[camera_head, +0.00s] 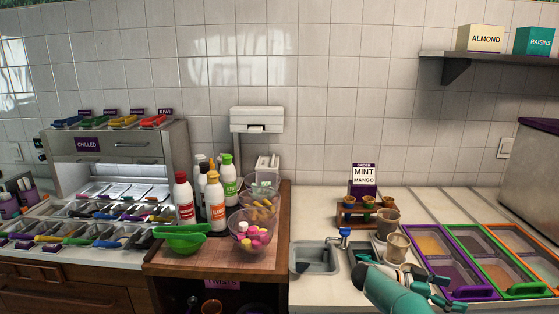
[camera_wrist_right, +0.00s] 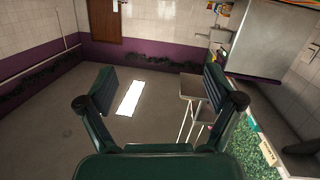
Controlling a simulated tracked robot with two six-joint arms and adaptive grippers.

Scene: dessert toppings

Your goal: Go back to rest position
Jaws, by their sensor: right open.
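My right arm comes in at the bottom of the head view, in teal, in front of the counter. My right gripper (camera_head: 446,290) is at the arm's right end, close to the purple-rimmed tray. In the right wrist view, my right gripper (camera_wrist_right: 160,80) has its two dark green fingers wide apart with nothing between them. Behind them I see open floor and a bright patch. My left arm and left gripper do not show.
Purple (camera_head: 407,233), green (camera_head: 525,288) and orange trays lie on the right counter. Cups (camera_head: 397,247) and a cone holder (camera_head: 351,219) stand behind my arm, with a sink (camera_head: 313,258) left. Bottles (camera_head: 215,203) and bowls crowd the wooden board (camera_head: 190,270).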

